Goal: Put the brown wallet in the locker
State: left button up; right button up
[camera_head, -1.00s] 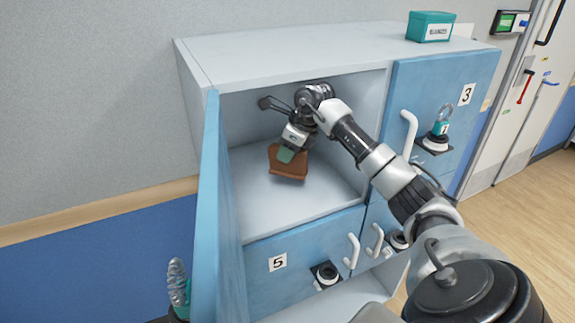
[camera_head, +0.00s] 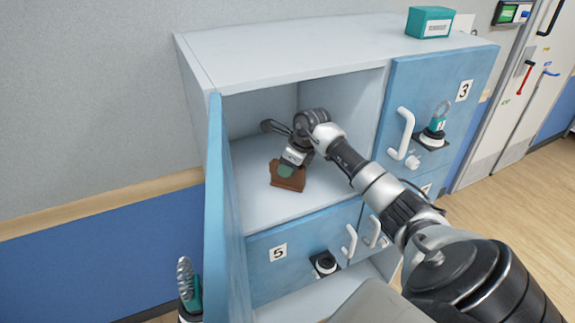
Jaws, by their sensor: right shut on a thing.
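The brown wallet (camera_head: 287,181) is inside the open upper-left compartment of the locker (camera_head: 262,211), low over its floor. I cannot tell whether it touches the floor. My right gripper (camera_head: 287,170) is shut on the wallet's upper part, and its fingers hide some of it. My right arm reaches in from the lower right through the open front. The compartment's blue door (camera_head: 221,215) stands swung open on the left. My left gripper is not in view.
The closed door numbered 3 (camera_head: 435,95) with a white handle is right of the opening. Door 5 (camera_head: 295,257) is closed below. A teal box (camera_head: 429,22) sits on top. A teal-handled device (camera_head: 190,290) shows by the open door's lower edge.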

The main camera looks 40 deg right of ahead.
jog(key=o, duration=1)
jog(key=shift+c, duration=0.2)
jog(key=shift+r, duration=0.15)
jog(key=shift+d+r, duration=0.1)
jog(key=shift+r, duration=0.1)
jog(key=b+v, duration=0.2)
jog(key=v, duration=0.4)
jog(key=shift+s+r, duration=0.15)
jog(key=shift+s, duration=0.05)
jog(key=shift+r, duration=0.3)
